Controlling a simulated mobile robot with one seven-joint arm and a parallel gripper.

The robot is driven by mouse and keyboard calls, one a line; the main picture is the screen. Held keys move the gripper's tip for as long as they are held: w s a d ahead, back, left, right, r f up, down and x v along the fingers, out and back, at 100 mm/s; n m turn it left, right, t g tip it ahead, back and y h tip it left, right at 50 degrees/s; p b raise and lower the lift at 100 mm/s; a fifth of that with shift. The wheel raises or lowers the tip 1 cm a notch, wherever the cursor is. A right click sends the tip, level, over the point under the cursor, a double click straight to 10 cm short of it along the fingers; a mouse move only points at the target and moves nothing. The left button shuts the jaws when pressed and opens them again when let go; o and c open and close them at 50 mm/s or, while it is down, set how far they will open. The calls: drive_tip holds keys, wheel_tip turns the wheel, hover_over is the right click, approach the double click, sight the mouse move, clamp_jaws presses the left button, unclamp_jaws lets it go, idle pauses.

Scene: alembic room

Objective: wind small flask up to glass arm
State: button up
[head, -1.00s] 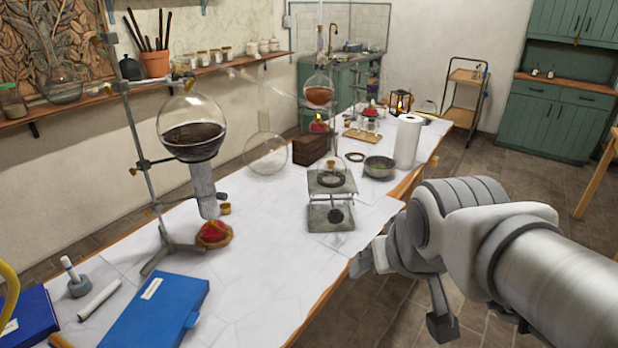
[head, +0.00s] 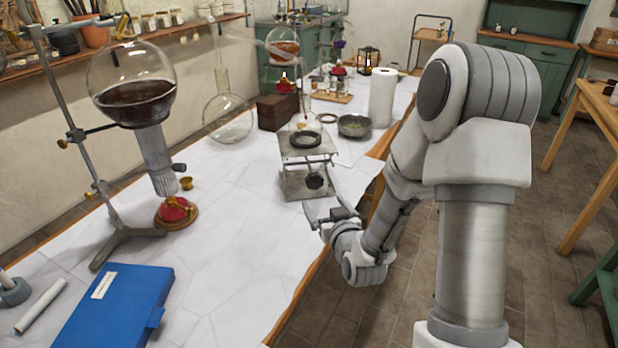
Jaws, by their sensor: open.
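A small clear flask (head: 305,123) sits in a dark ring on the top plate of a metal lab jack (head: 296,187). The jack has a dark round knob (head: 314,181) on its front side. My gripper (head: 332,213) is open and empty, just in front of and below the knob, near the table's front edge. It appears apart from the knob, though the exact gap is hard to judge. A thin, faint glass arm (head: 262,43) slants behind the jack. Its lower end and its distance from the flask's mouth cannot be made out.
A big round flask of dark liquid (head: 136,88) hangs on a stand at left, above a red burner (head: 176,211). A blue case (head: 115,306) lies in front. A paper towel roll (head: 382,97) and a bowl (head: 354,126) stand right of the jack. The white table middle is clear.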

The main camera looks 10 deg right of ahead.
sight(316, 182)
wheel_tip(316, 182, down, 5)
drive_tip(key=s+d+m+t+h+b, duration=0.1)
drive_tip(key=m+t+b, duration=0.1)
drive_tip(key=w, duration=1.7)
drive_tip(key=shift+w+a+r, duration=0.1)
drive_tip(key=shift+a+r, duration=0.1)
drive_tip(key=shift+a, duration=0.1)
drive_tip(key=shift+c, duration=0.2)
drive_tip(key=c, duration=1.3)
drive_tip(key=shift+c, duration=0.2)
drive_tip(key=shift+f, duration=0.1)
